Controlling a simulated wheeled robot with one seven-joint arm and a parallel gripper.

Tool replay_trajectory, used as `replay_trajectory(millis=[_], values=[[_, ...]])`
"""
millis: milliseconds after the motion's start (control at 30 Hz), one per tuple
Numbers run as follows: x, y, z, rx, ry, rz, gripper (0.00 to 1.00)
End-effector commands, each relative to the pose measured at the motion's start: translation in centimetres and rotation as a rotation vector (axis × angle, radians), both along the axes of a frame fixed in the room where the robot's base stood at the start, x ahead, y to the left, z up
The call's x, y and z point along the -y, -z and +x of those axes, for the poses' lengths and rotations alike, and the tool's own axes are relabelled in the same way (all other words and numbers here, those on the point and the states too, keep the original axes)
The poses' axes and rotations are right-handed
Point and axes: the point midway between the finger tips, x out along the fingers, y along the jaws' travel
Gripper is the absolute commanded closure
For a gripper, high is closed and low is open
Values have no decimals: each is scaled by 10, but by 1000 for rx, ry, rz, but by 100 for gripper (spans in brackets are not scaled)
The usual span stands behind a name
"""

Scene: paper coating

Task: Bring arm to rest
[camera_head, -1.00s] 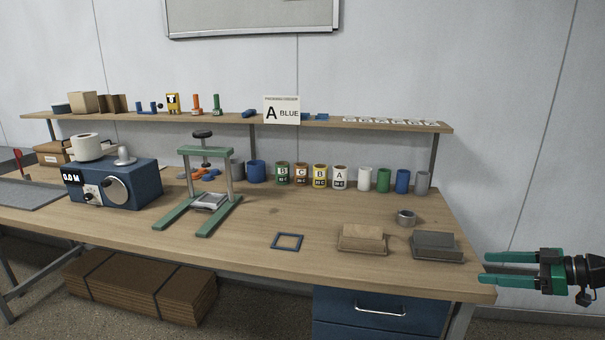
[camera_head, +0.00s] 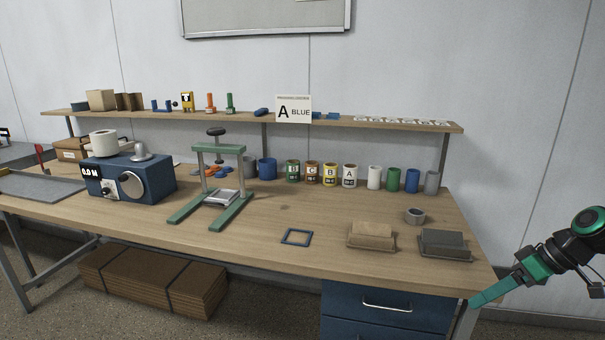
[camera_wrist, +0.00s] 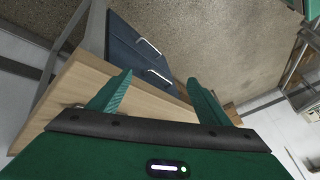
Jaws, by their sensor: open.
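My gripper (camera_head: 478,300) is at the right in the head view, beyond the right end of the workbench (camera_head: 330,215), tilted down and to the left. In the wrist view my gripper (camera_wrist: 160,90) shows two green fingers spread apart with nothing between them. The bench corner and the blue drawer unit (camera_wrist: 135,50) lie beyond the fingers there. In the head view the drawer unit (camera_head: 375,300) stands under the bench's right part.
On the bench stand a green press (camera_head: 205,180), a blue machine (camera_head: 135,178), several cans (camera_head: 350,176), a small blue frame (camera_head: 297,237) and two blocks on trays (camera_head: 372,235) (camera_head: 445,242). A shelf (camera_head: 400,123) runs behind. Floor right of the bench looks clear.

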Motion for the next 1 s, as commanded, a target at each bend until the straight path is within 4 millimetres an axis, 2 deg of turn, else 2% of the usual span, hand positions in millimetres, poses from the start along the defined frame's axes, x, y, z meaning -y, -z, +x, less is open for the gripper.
replay_trajectory(millis=[33, 300, 700, 833, 1000], values=[[-8, -5, -9, -49, 28, -33, 29], [-30, -28, -75, -297, 307, -184, 29], [-45, -56, -186, -488, 803, -292, 29], [-45, -58, -207, -516, 903, -292, 29], [-44, -58, -217, -528, 953, -291, 29]])
